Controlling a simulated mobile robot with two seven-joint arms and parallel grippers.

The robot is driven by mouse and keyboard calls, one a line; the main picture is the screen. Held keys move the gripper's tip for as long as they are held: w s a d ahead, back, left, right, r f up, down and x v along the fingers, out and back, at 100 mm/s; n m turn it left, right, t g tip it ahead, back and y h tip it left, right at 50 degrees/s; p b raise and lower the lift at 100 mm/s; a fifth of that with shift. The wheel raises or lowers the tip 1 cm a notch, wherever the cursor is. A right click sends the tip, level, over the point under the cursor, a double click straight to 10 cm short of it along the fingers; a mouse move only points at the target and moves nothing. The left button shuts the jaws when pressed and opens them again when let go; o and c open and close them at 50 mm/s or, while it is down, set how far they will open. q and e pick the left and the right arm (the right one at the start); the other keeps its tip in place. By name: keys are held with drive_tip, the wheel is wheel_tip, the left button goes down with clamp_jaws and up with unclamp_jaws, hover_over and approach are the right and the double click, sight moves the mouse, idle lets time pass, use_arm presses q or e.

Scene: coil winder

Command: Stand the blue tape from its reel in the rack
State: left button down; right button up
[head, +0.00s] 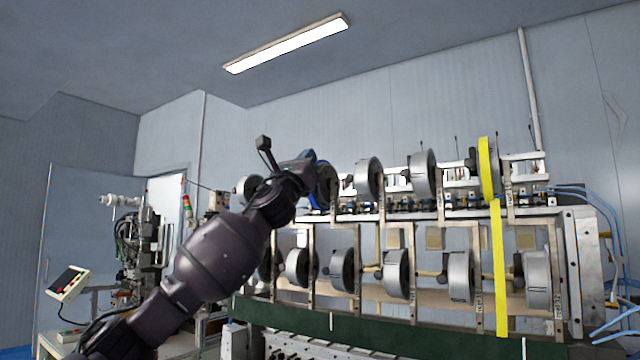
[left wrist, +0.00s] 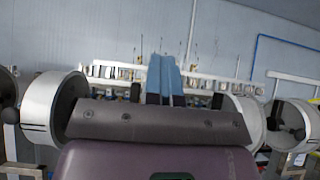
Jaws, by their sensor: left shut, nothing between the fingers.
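The blue tape (head: 308,155) shows in the head view at the upper left of the winder, partly behind my left gripper (head: 298,172). In the left wrist view the blue tape (left wrist: 164,75) stands upright just beyond the dark fingers (left wrist: 165,99). My left gripper is shut with nothing held, close to the tape; whether it touches the tape cannot be told. The tape's reel is mostly hidden behind my arm. I cannot make out the rack for the tape in either view. My right gripper is not in view.
Grey reels (head: 369,178) line the winder's upper row, with more reels (head: 397,273) below. A yellow tape (head: 499,265) hangs down at the right. A control panel (head: 68,282) and another machine stand at the left. The space above the reels is free.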

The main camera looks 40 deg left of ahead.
use_arm(q)
drive_tip(key=shift+w+a+f+y, duration=0.1)
drive_tip(key=shift+a+f+y, duration=0.05)
drive_tip(key=shift+a+y, duration=0.2)
idle(0.6)
drive_tip(key=c, duration=1.4)
unclamp_jaws()
drive_tip(key=shift+a, duration=0.1)
drive_tip(key=shift+c, duration=0.2)
clamp_jaws()
drive_tip(key=shift+f, duration=0.3)
drive_tip(key=shift+s+r, duration=0.2)
drive_tip(key=shift+r, duration=0.05)
idle(1.1)
